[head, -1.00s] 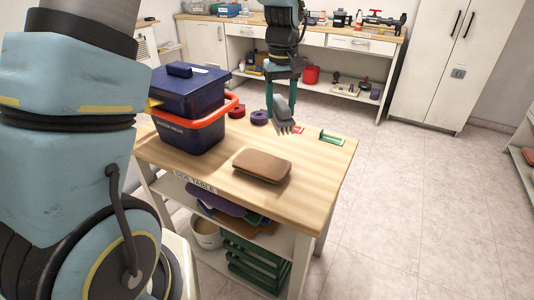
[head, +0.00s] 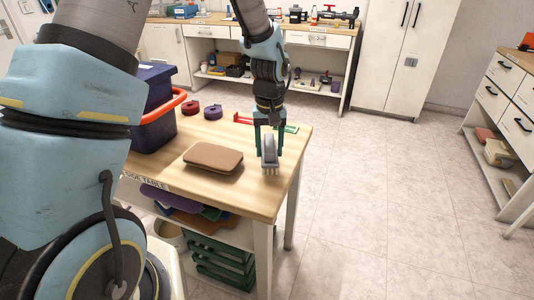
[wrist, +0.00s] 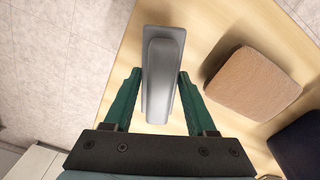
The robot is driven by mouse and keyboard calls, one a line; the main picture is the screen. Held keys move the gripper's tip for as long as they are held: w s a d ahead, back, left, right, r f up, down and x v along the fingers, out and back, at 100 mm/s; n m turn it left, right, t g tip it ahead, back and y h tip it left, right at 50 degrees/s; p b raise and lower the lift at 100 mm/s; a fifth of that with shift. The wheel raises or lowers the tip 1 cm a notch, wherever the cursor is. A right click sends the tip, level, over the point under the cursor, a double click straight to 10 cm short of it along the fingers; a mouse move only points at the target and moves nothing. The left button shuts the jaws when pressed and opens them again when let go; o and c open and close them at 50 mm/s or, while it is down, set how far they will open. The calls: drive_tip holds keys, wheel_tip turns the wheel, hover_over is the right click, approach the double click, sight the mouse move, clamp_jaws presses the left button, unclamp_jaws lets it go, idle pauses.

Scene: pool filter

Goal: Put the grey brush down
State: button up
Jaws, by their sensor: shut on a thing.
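The grey brush (head: 269,150) is upright with its bristles down, over the right part of the wooden side table (head: 240,190). Its bristle tips are at or just above the tabletop; I cannot tell whether they touch. My gripper (head: 268,130) is shut on the brush from above. In the wrist view the green fingers of my gripper (wrist: 158,95) lie on both sides of the grey brush (wrist: 163,70), with the wooden top below.
A brown pad (head: 213,159) lies left of the brush. A dark blue box with a red handle (head: 152,110) stands at the table's left. Two round pieces, red (head: 190,108) and purple (head: 213,112), and red and green brackets (head: 243,118) lie at the back.

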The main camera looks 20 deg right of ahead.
sight(269, 143)
drive_tip(key=shift+f, duration=1.4)
drive_tip(key=shift+f, duration=0.1)
drive_tip(key=o, duration=1.3)
wheel_tip(269, 143, up, 12)
drive_tip(key=shift+r+b, duration=0.15)
drive_tip(key=shift+b, duration=0.8)
drive_tip(key=s+a+n, duration=0.1)
drive_tip(key=a, duration=0.9)
drive_tip(key=s+a+f+n+t, duration=0.1)
drive_tip(key=a, duration=0.9)
drive_tip(key=s+a+n, duration=0.1)
drive_tip(key=a, duration=0.9)
drive_tip(key=shift+s+a+f+t, duration=0.15)
drive_tip(key=shift+s+a+t, duration=0.1)
drive_tip(key=shift+a+t, duration=0.05)
